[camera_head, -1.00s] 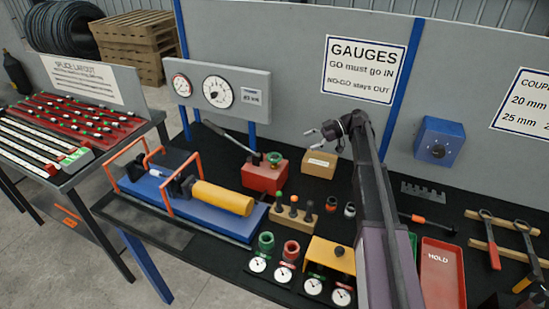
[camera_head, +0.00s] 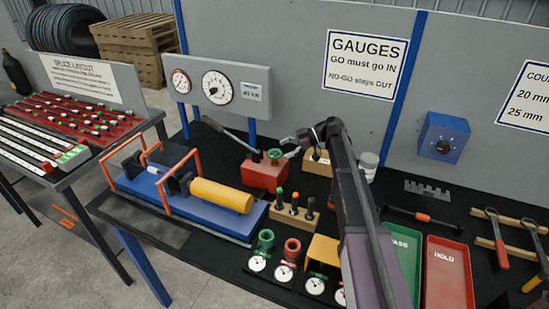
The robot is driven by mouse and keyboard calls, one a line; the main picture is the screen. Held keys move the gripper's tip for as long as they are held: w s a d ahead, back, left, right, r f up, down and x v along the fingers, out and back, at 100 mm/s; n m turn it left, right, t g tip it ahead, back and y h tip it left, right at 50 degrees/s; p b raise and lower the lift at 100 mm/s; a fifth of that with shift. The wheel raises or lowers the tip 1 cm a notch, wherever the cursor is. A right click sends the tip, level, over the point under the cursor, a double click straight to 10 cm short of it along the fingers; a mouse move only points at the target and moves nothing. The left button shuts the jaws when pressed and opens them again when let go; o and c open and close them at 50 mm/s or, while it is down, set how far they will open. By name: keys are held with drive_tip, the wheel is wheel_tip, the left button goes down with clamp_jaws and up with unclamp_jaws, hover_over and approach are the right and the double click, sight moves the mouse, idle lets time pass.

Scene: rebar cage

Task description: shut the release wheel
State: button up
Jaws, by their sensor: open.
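The release wheel, a small green knob (camera_head: 274,155), stands on top of the red pump box (camera_head: 264,173) near the back panel. A dark lever handle (camera_head: 222,134) slopes up and left from the box. My gripper (camera_head: 287,147) is open and empty, just to the right of the green wheel and at about its height in the picture. I cannot tell whether a fingertip touches the wheel. My arm hides part of the wooden box and the yellow stand behind it.
The blue press (camera_head: 185,205) with orange frames and a yellow cylinder lies in front of the pump. A wooden plug block (camera_head: 294,213) stands close in front. Two gauges on a grey panel (camera_head: 224,90) rise behind. Green and red trays (camera_head: 446,270) lie right.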

sight(276, 153)
drive_tip(key=shift+b+x, duration=0.5)
drive_tip(key=shift+x, duration=1.4)
drive_tip(key=c, duration=0.9)
